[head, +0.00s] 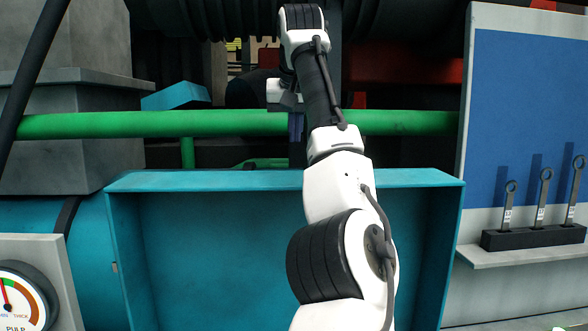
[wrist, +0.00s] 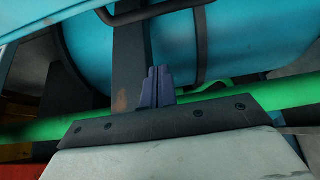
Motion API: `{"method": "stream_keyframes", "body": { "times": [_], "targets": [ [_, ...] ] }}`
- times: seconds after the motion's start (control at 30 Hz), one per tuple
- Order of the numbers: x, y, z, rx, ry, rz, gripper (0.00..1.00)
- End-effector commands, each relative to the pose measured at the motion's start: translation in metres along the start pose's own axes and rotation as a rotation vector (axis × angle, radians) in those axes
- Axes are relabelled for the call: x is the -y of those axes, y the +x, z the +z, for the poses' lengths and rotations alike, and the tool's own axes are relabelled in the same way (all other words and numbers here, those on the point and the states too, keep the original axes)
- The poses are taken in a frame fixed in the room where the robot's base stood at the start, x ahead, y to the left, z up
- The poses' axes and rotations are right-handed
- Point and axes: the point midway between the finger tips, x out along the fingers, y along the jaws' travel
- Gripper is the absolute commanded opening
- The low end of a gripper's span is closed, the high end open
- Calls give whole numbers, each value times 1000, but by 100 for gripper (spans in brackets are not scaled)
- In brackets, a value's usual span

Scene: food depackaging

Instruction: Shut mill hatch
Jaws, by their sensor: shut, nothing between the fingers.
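A large teal panel with raised edges (head: 220,250) stands in the lower middle of the head view, its hollow side facing me. It looks like the mill hatch, but I cannot tell for sure. My arm hides part of it. My gripper (head: 295,127) is beyond its top edge, pointing down by the green pipe. In the wrist view my gripper's dark fingers (wrist: 158,84) are together and empty. A black bar handle (wrist: 150,12) on a teal surface (wrist: 40,15) shows at the top of the wrist view, apart from the fingertips.
A green pipe (head: 220,123) runs across behind the panel. A teal drum (wrist: 250,40) with a dark strap fills the upper wrist view. At right is a blue board (head: 520,110) above a rack (head: 533,237) of wrenches. A gauge (head: 20,300) is at lower left.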

Motion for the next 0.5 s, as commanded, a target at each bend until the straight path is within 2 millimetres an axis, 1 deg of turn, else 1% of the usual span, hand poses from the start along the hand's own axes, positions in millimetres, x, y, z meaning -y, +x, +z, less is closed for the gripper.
{"method": "stream_keyframes", "body": {
  "times": [0.13,0.2,0.47,0.5],
  "targets": [
    [-1,23,1,5,0,2,0],
    [-1,40,1,4,1,1,0],
    [-1,96,1,5,-1,0,0],
    [-1,92,4,0,-1,0,0]
  ]
}}
